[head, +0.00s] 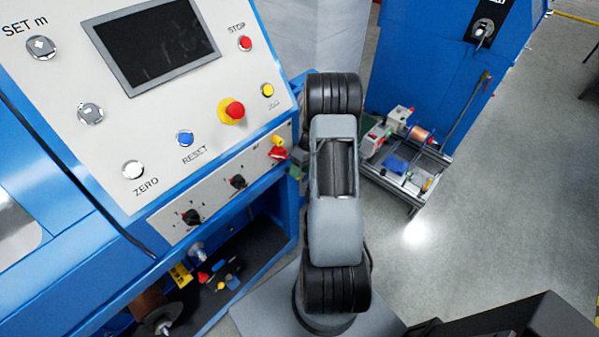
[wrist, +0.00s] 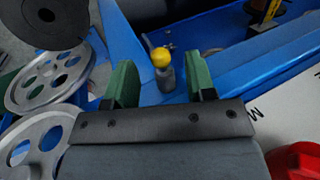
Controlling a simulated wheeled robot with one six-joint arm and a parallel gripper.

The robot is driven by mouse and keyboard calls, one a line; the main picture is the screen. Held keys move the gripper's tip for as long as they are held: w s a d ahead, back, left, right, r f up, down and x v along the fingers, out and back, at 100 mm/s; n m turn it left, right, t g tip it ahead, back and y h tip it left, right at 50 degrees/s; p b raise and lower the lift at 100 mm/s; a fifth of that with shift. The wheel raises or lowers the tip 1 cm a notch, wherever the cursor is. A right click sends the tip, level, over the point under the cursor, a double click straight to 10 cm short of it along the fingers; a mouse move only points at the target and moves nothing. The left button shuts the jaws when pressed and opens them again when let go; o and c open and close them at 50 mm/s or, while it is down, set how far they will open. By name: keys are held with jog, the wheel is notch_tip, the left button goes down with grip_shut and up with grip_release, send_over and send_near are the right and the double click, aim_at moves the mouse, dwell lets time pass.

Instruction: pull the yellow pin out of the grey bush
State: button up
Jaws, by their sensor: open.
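The yellow pin (wrist: 161,57) shows in the wrist view as a round yellow knob. It sits upright on top of the grey bush (wrist: 166,80), which stands at the blue frame. My gripper (wrist: 160,66) has two green fingers, spread apart, one to the left and one to the right of the pin. The pin appears between them with a gap on both sides, and I cannot tell how far beyond the fingertips it lies.
Grey spoked pulleys (wrist: 47,82) and a black wheel (wrist: 50,18) are close on the left in the wrist view. A red knob (wrist: 296,160) is at lower right. In the head view, a control panel (head: 150,120) is left of my arm; open floor (head: 480,230) is right.

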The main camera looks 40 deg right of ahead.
jog(key=shift+x, duration=0.85)
grip_shut()
jog(key=shift+s, duration=0.1)
jog(key=shift+s+d, duration=0.1)
jog(key=shift+s, duration=0.2)
jog(key=shift+s+d, duration=0.1)
jog(key=shift+s, duration=0.65)
jog(key=shift+s+d, duration=0.15)
jog(key=shift+s, duration=0.6)
dwell(0.4)
jog(key=shift+s+b, duration=0.25)
jog(key=shift+b, duration=0.05)
jog(key=shift+s+d, duration=0.1)
